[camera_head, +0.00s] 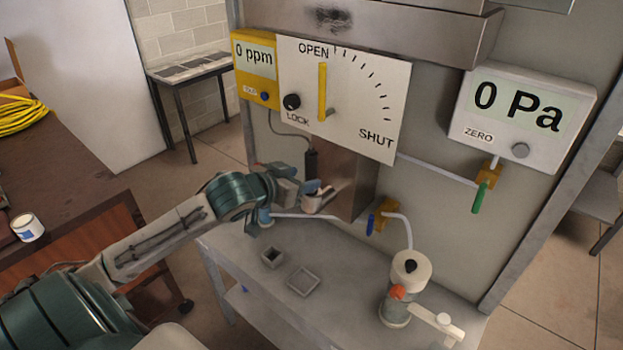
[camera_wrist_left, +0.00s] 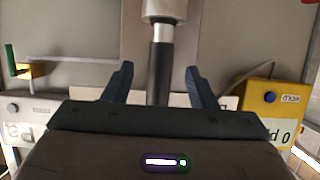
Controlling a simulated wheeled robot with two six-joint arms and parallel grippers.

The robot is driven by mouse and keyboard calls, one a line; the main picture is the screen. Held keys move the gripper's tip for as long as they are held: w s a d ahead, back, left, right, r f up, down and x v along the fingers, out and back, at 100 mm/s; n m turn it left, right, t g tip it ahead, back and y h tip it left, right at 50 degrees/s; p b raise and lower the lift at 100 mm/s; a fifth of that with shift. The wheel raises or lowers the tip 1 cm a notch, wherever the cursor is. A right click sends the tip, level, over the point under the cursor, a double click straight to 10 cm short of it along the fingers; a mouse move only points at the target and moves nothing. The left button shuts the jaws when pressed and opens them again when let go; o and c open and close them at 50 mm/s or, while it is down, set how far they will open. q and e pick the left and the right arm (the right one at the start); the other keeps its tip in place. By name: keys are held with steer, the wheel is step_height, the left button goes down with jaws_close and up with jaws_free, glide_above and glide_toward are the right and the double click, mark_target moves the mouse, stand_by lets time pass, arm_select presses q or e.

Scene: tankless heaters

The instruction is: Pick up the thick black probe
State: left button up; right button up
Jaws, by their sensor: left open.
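The thick black probe (camera_head: 311,163) stands upright by the front of the brown metal duct (camera_head: 346,185), with a thin cable running up toward the yellow meter. In the left wrist view the probe (camera_wrist_left: 160,72) shows as a dark cylinder with a pale metal collar at one end. My left gripper (camera_head: 316,196) is just below and in front of the probe in the head view. In the left wrist view my left gripper (camera_wrist_left: 156,84) is open, and the probe appears between its two fingers without visible contact. My right gripper is out of view.
The yellow meter (camera_head: 255,68) reads 0 ppm. An OPEN/SHUT dial panel (camera_head: 350,110) and a 0 Pa gauge (camera_head: 525,115) are on the wall panel. A grey bench (camera_head: 345,315) holds a small square cup (camera_head: 272,257), a shallow tray (camera_head: 303,280) and a pump-like canister (camera_head: 405,285).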

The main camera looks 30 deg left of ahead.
mark_target(307, 177)
arm_select(q)
steer(key=shift+w+f, duration=0.3)
steer(key=shift+w, duration=0.3)
steer(key=shift+p+x, duration=0.95)
steer(key=shift+p, duration=0.05)
steer(key=shift+p+x, duration=0.55)
steer(key=shift+x, duration=0.45)
steer(key=shift+w+d+f, duration=0.1)
steer(key=shift+w+f, duration=0.3)
steer(key=shift+w, duration=0.2)
steer(key=c, duration=1.1)
